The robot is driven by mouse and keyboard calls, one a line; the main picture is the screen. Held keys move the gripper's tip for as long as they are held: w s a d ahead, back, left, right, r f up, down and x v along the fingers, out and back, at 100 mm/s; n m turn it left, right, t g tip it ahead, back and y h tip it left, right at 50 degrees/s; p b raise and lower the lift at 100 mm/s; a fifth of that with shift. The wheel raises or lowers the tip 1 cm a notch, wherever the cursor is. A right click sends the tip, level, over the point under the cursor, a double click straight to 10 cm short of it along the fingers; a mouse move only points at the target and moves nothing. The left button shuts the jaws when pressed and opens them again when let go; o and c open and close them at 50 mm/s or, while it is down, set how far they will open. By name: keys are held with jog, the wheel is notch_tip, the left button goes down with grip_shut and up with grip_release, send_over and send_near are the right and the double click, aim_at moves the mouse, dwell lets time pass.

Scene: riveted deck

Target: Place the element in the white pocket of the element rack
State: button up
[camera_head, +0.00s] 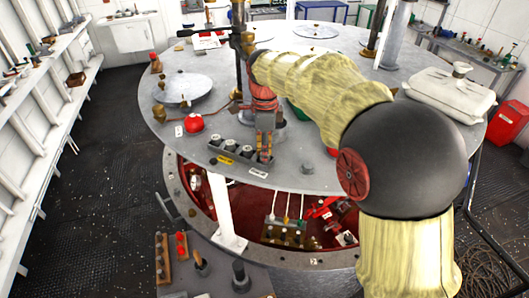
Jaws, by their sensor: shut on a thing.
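The element rack (236,153) is a dark grey block with several rounded grey tops in a row, near the front edge of the round grey table. A yellow tag (225,160) and a white tag (258,173) lie along its front side. My gripper (265,153) points down at the right end of the rack, behind the white tag. Its reddish-brown fingers are shut on the element, which is mostly hidden between them. I cannot tell whether the element is inside a pocket or just above it.
A red dome (194,122) sits left of the rack and a round lid (184,88) lies behind it. A dark post (240,50) stands close behind my gripper. A covered white case (450,92) is at the right. A red-lined opening (270,205) lies below the table edge.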

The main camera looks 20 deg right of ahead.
jog(key=shift+s+f, duration=0.2)
jog(key=shift+f, duration=0.5)
jog(key=o, duration=0.8)
jog(key=shift+s+f, duration=0.15)
jog(key=shift+f, duration=0.05)
jog(key=shift+o, duration=1)
jog(key=shift+w+f, duration=0.1)
jog(key=shift+w, duration=0.1)
jog(key=shift+r, duration=0.3)
notch_tip(320, 180, up, 14)
jog(key=s+f+n+t, duration=0.1)
jog(key=s+n+t, duration=0.2)
jog(key=s+n, duration=1)
jog(key=s+f+n+t, duration=0.2)
jog(key=s+f+n, duration=0.6)
jog(key=s, duration=0.6)
jog(key=shift+f, duration=0.5)
